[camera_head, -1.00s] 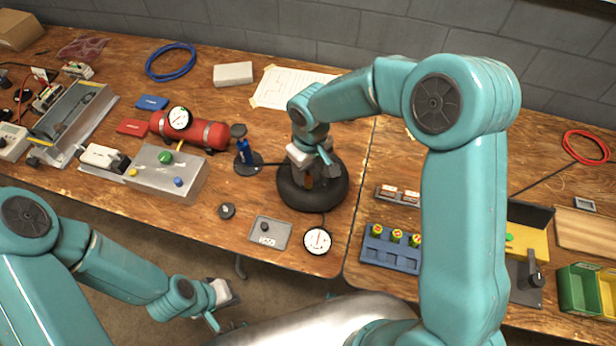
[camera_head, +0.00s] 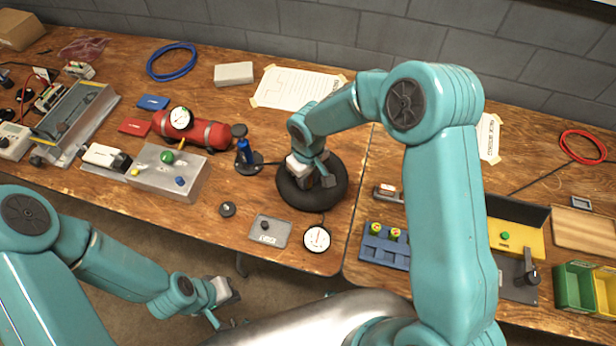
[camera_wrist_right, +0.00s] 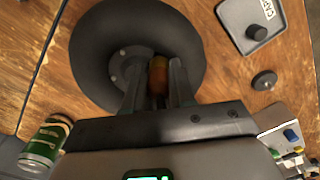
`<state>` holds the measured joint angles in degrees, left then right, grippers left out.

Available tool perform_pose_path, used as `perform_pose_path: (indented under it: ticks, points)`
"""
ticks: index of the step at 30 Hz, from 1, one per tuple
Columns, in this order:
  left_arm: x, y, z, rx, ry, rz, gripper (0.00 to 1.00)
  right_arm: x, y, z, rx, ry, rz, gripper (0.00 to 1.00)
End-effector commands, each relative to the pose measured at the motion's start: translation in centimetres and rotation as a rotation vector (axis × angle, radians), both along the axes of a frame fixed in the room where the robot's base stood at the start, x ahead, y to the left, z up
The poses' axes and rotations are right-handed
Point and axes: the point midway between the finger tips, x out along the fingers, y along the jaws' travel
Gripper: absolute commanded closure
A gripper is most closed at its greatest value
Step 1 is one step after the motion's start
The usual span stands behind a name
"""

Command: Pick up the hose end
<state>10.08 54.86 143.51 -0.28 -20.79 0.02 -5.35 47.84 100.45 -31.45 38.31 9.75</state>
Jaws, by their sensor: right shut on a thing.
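My right gripper (camera_head: 326,181) is low over the black tyre (camera_head: 296,199) on the bench. In the right wrist view its fingers (camera_wrist_right: 158,82) are shut on a small orange-brown cylindrical piece (camera_wrist_right: 158,74), which I take to be the hose end. It is at the wheel's hub, beside the grey disc. I cannot tell whether it touches the wheel.
A blue pump-like post (camera_head: 245,152) and a red tank (camera_head: 205,133) stand left of the tyre. A grey plate (camera_head: 270,231) and a dark knob (camera_head: 227,209) lie in front. A blue holder (camera_head: 378,252) is at right, partly behind my right arm. Bare wood lies left of the knob.

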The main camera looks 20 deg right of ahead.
Motion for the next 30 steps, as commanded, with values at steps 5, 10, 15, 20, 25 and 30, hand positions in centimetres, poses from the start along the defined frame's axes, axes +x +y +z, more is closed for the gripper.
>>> perform_pose_path:
  ticks: [5, 10, 15, 20, 25, 30]
  points:
    - [0.0, 0.0, 0.0, 0.000, 0.000, 0.000, 1.00, 0.0, 0.0, 0.2, 0.000, 0.000, 0.000, 1.00]
    - [0.0, 0.0, -0.2, 0.000, 0.000, 0.000, 1.00, 0.1, 0.0, 1.7, -0.001, -0.004, 0.001, 1.00]
    - [0.0, 0.0, -0.6, 0.000, 0.000, 0.000, 1.00, 0.2, 0.0, 5.5, 0.001, -0.008, 0.001, 1.00]
    - [0.0, 0.0, -0.9, 0.000, 0.000, 0.000, 1.00, 0.2, 0.0, 10.6, 0.001, -0.009, 0.000, 1.00]
    - [0.0, 0.0, -1.1, 0.000, 0.000, 0.000, 1.00, 0.1, 0.0, 15.5, 0.002, -0.007, 0.000, 1.00]
    - [0.0, 0.0, -1.1, 0.000, 0.000, 0.000, 1.00, 0.1, 0.0, 18.6, 0.001, -0.004, 0.001, 1.00]
